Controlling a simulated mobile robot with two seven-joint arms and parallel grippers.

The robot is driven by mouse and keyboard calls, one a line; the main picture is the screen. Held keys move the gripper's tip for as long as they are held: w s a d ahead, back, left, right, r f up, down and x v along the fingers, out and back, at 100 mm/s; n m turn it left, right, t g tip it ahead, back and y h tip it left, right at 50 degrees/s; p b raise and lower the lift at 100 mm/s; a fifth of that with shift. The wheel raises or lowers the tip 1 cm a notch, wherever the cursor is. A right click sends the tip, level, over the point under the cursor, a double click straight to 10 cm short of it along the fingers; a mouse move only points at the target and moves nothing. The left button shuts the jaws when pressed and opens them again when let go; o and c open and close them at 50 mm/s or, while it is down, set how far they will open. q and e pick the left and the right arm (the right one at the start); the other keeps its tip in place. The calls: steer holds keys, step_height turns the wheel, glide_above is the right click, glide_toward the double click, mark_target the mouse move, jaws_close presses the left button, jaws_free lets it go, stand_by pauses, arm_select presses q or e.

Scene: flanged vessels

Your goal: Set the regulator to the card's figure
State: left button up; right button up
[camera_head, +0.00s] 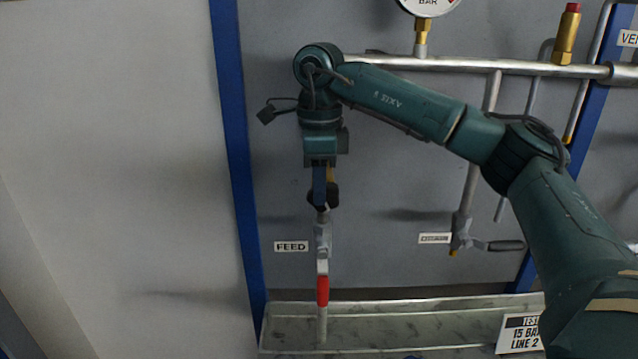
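The card (522,333) stands at the lower right and reads "TEST", "15 BAR", "LINE 2"; my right arm partly covers it. The pressure gauge (430,5), marked BAR, is cut off by the top edge, so I cannot read its needle. My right gripper (323,197) points down at the top of the vertical feed line (322,240), beside dark and yellowish parts. The regulator is not clearly identifiable; the gripper and wrist hide the upper part of this line. I cannot tell whether the fingers hold anything. My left gripper is out of view.
A FEED label (291,246) is left of the line, which has a red section (322,291). A lever valve (465,236) is to the right. A horizontal pipe (480,65) runs behind my arm. A tray (400,330) lies below, and a blue post (236,150) stands left.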

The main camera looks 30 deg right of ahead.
jaws_close()
steer(key=shift+f+y+b, duration=0.15)
steer(key=shift+y+b, duration=0.15)
steer(key=shift+b, duration=0.15)
steer(key=shift+d+f+t+y+b, duration=0.15)
steer(key=shift+t+y+b, duration=0.15)
steer(key=shift+t+b, duration=0.15)
steer(key=shift+s+d+t+y+b, duration=0.15)
steer(key=shift+t+y+b, duration=0.1)
steer(key=shift+y+b, duration=0.35)
steer(key=shift+d+t+y+b, duration=0.1)
steer(key=shift+t+y+b, duration=0.4)
steer(key=shift+b, duration=0.4)
steer(key=shift+s+r+y, duration=0.1)
steer(key=shift+r+y, duration=0.25)
steer(key=shift+y, duration=0.05)
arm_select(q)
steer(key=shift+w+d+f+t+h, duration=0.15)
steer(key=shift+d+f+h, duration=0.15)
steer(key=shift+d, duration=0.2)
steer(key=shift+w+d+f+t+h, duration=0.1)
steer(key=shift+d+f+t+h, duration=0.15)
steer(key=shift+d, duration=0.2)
